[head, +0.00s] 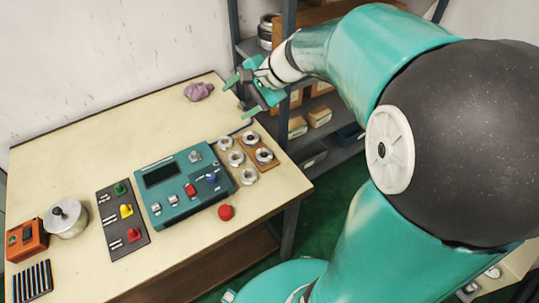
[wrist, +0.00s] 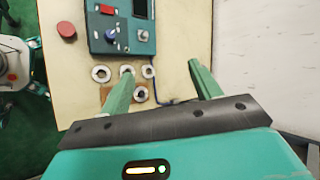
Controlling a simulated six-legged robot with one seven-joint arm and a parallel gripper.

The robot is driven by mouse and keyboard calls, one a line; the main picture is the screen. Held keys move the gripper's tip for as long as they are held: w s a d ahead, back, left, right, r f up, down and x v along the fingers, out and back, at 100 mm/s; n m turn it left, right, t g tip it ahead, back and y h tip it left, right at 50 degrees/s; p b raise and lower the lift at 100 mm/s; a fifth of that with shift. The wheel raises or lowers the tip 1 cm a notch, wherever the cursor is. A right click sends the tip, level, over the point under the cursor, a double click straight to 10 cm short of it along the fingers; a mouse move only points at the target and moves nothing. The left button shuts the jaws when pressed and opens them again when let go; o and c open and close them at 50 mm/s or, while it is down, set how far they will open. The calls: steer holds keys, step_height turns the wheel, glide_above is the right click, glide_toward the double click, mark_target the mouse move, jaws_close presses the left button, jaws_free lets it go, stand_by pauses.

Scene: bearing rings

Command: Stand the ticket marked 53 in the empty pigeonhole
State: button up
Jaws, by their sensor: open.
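No ticket marked 53 can be made out in either view, and no pigeonhole is clearly identifiable. A dark slotted or striped block (head: 33,281) lies at the table's near left corner, too small to read. My gripper (head: 240,97) is open over the far right part of the table, with nothing between its fingers. In the wrist view my gripper (wrist: 163,67) shows two green fingers spread apart above the table, near several metal rings (wrist: 101,74).
A teal control box (head: 185,185) stands mid-table, with metal rings (head: 236,158) and a brown plate (head: 268,163) beside it. A switch board (head: 134,242), pot (head: 66,217), orange box (head: 25,241), red knob (head: 225,212) and purple cloth (head: 198,91) also occupy the table. The table's back left is clear.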

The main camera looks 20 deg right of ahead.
steer(key=s+a+r+n+h, duration=0.1)
steer(key=s+n+h, duration=0.5)
steer(key=s+n, duration=0.6)
steer(key=s, duration=0.8)
steer(key=shift+a+r+h, duration=0.15)
steer(key=shift+a+h, duration=0.1)
steer(key=shift+h, duration=0.15)
